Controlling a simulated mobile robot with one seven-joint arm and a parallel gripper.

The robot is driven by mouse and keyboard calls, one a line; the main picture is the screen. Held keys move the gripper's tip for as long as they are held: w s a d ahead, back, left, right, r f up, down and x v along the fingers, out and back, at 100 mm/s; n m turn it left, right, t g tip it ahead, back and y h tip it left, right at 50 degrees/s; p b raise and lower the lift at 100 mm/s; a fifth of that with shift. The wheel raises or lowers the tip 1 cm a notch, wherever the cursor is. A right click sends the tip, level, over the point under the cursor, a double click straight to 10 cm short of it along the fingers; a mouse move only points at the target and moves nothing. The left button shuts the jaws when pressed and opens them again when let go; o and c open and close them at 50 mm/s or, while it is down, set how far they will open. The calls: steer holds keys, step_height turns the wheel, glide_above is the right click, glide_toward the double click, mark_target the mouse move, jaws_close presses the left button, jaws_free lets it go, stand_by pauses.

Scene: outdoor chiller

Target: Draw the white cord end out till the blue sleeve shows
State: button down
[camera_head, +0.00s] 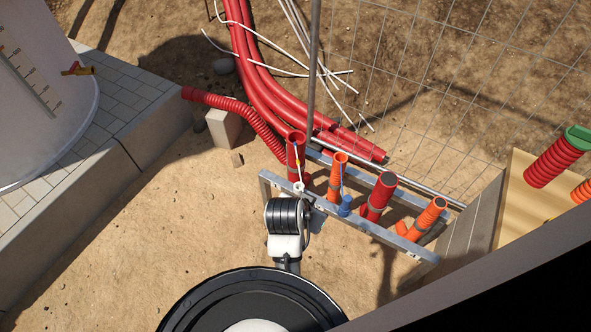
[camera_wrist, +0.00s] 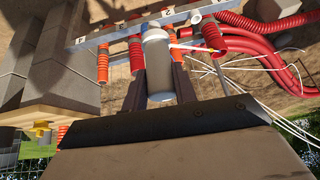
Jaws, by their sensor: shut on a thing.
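A white cord (camera_head: 298,172) with an orange-yellow stretch hangs from the mouth of the leftmost red pipe (camera_head: 295,150). It ends in a pale cylindrical end piece (camera_head: 299,187). My gripper (camera_head: 302,194) is at this piece, in front of the metal rail. In the wrist view my gripper (camera_wrist: 158,82) is shut on the pale grey end piece (camera_wrist: 157,62), with one dark finger on each side. The cord (camera_wrist: 192,48) runs beside it to the red pipe (camera_wrist: 211,35). I cannot make out a blue sleeve on the cord.
A metal rail frame (camera_head: 400,239) holds the red and orange pipes. A blue piece (camera_head: 345,206) hangs by the neighbouring orange pipe (camera_head: 339,163). A wooden box (camera_head: 480,235) stands at right, wire mesh (camera_head: 440,90) behind. Sandy ground at left is mostly open.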

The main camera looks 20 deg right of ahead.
steer(key=w+d+f+b, duration=0.3)
steer(key=w+f+b, duration=0.1)
steer(key=w+f, duration=0.4)
steer(key=w+d+f+b, duration=0.4)
steer(key=w+f, duration=0.4)
steer(key=w, duration=0.4)
steer(key=shift+w+f+g+b, duration=0.3)
steer(key=shift+w+b, duration=0.05)
steer(key=shift+b, duration=0.2)
